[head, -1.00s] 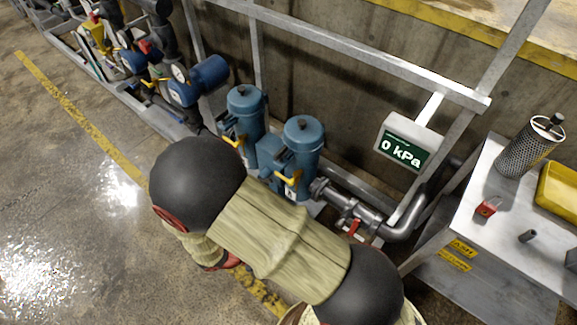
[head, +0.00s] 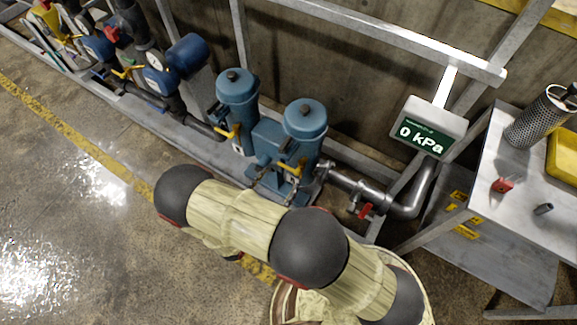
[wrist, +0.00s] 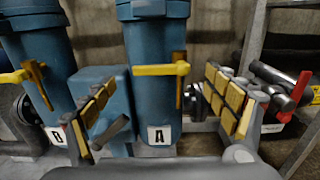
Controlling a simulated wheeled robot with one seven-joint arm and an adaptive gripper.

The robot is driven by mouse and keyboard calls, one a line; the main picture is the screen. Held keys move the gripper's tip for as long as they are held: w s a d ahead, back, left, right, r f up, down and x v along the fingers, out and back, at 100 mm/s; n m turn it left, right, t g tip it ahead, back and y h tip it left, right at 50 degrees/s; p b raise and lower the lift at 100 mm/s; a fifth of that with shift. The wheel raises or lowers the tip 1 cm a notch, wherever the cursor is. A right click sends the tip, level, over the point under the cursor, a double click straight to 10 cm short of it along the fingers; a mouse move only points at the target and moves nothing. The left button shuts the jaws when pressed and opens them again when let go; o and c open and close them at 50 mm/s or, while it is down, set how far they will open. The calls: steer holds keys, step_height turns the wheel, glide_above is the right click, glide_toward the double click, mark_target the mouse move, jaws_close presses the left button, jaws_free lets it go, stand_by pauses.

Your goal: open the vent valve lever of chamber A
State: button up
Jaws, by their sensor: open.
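Chamber A (wrist: 158,98) is a blue upright cylinder with a white "A" label (wrist: 161,135), in the middle of the wrist view. Its yellow lever (wrist: 160,69) lies horizontal across the front, at a brass upright piece. In the head view chamber A (head: 305,122) is the right cylinder, its yellow lever (head: 290,168) low on the front. My gripper (wrist: 165,110) is open and empty, with its yellow-padded fingers spread left and right before chamber A. The lever shows between and above the fingers; contact cannot be seen.
Chamber B (wrist: 40,75) stands left, with its own yellow lever (wrist: 15,77). A grey handle (wrist: 110,131) sits on the block between them. A red-handled valve (head: 366,211) is on the pipe at right. The display (head: 428,128) reads 0 kPa. A metal table (head: 525,210) stands right.

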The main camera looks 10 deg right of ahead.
mark_target(288, 169)
steer(key=shift+b+x, duration=0.65)
steer(key=shift+x, duration=2.3)
steer(key=shift+s, duration=0.1)
steer(key=shift+c, duration=1)
steer(key=c, duration=1.5)
